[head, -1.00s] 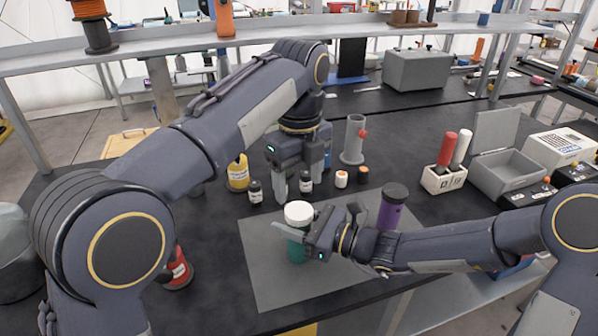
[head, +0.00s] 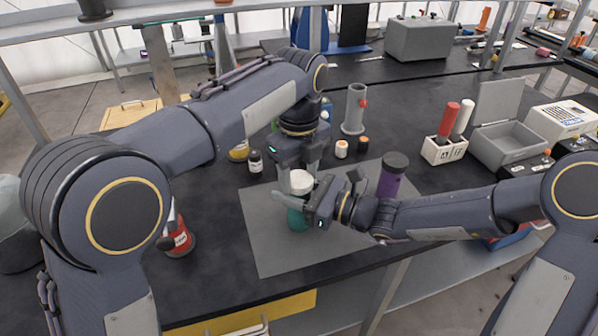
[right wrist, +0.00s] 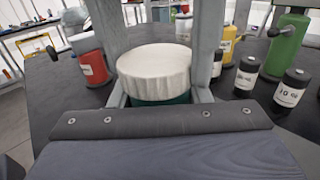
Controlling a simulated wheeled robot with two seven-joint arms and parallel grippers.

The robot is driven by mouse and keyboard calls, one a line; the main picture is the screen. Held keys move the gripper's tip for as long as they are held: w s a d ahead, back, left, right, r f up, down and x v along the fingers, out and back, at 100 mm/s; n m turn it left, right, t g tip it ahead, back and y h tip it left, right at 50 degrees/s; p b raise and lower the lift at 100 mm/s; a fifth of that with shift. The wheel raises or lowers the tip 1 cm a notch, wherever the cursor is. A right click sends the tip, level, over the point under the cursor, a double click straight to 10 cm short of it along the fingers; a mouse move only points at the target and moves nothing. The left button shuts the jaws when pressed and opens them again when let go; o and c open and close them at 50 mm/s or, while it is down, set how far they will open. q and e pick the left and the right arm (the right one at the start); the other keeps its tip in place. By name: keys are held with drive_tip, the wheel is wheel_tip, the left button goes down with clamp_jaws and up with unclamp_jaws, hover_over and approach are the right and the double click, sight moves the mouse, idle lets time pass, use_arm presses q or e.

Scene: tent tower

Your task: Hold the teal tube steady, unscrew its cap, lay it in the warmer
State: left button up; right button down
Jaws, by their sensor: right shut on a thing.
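The teal tube (head: 296,219) stands upright on the grey mat with its ribbed white cap (head: 301,182) on top. My right gripper (head: 300,208) is shut on the tube's body from the right. The cap fills the middle of the right wrist view (right wrist: 155,72), with a strip of teal below it. My left gripper (head: 300,170) points down over the cap, open, with one finger on each side of it; I cannot tell whether they touch it. An open grey box with a raised lid, seemingly the warmer (head: 507,178), stands at the right.
The purple tube (head: 390,178) stands just behind my right wrist. A white holder (head: 445,151) with red and white sticks is by the box. A red bottle (head: 180,238) stands at left, small dark bottles (head: 255,162) behind. The front of the grey mat (head: 290,258) is clear.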

use_arm(q)
drive_tip(key=c, duration=0.4)
drive_tip(key=shift+o, duration=0.2)
drive_tip(key=n, duration=1.3)
drive_tip(key=shift+n, duration=0.3)
drive_tip(key=o, duration=1.1)
